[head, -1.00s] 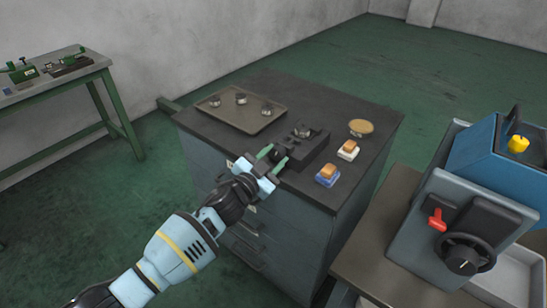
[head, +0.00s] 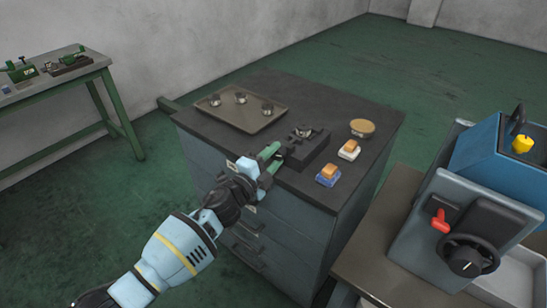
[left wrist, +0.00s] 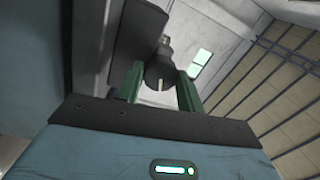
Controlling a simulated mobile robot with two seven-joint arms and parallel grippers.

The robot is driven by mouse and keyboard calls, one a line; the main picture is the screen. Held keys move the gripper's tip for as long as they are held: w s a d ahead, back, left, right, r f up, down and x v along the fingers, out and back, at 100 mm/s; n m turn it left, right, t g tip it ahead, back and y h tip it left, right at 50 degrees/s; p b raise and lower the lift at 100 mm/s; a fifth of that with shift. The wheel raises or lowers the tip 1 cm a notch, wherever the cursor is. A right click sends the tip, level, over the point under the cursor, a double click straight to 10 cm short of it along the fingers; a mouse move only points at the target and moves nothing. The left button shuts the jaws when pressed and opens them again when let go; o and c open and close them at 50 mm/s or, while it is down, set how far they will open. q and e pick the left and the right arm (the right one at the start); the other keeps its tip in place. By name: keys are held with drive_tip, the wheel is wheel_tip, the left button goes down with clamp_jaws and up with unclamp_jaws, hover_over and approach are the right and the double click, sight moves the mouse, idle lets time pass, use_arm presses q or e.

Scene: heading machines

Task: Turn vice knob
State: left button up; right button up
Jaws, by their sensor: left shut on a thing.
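The dark vice (head: 308,150) sits at the front edge of the dark-topped cabinet, with a metal part (head: 304,132) on top. Its round dark knob (left wrist: 160,70) faces my left gripper (head: 273,158) and shows in the left wrist view with a pale mark line on it. My left gripper's green fingers (left wrist: 160,82) are on both sides of the knob and shut on it. In the head view the fingers mostly hide the knob, and the gripper is rolled, one finger higher than the other. My right gripper is in neither view.
A tray (head: 239,121) with 3 metal parts lies on the cabinet (head: 290,92) behind the vice. A machine with a handwheel (head: 466,257) is at the right.

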use_arm(q)
drive_tip(key=shift+m, duration=1.6)
drive_tip(key=o, duration=1)
